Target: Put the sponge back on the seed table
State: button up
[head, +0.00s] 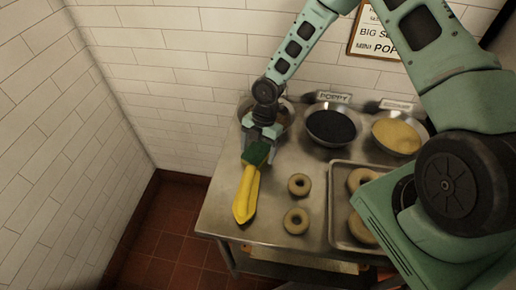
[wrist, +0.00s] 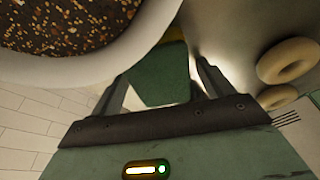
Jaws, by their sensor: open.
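A dark green block (head: 256,153), which looks like the sponge, is at the left end of the steel seed table (head: 215,213). A long yellow piece (head: 246,195) runs from it toward the table's front left edge; I cannot tell whether the two are one thing. My gripper (head: 263,134) is open at the green block. In the wrist view the green block (wrist: 160,78) lies between the two open fingers, with a strip of yellow at its far end. Whether the fingers touch it, and whether it rests fully on the table, I cannot tell.
A bowl of mixed seeds (wrist: 70,20) stands close beside my gripper. A poppy bowl (head: 331,126) and a bowl of pale seeds (head: 396,135) stand along the back. Two bagels (head: 299,185) lie mid-table, left of a bagel tray (head: 333,205). A wall is at left.

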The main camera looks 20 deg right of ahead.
aim_at(263, 143)
jog(key=b+v, duration=0.3)
jog(key=v, duration=0.9)
jog(key=s+a+r+m, duration=0.3)
jog(key=s+r+m, duration=0.2)
jog(key=s, duration=0.3)
jog(key=s+a+r+m+t+h, duration=0.1)
jog(key=s+a+r+m, duration=0.2)
jog(key=s+r+m, duration=0.2)
jog(key=s+a+r+m, duration=0.3)
jog(key=s+r+m, duration=0.2)
jog(key=s, duration=0.7)
jog(key=shift+r+m+t+h, duration=0.3)
jog(key=shift+r+m+h, duration=0.1)
jog(key=shift+m, duration=0.6)
jog(key=shift+a, duration=0.15)
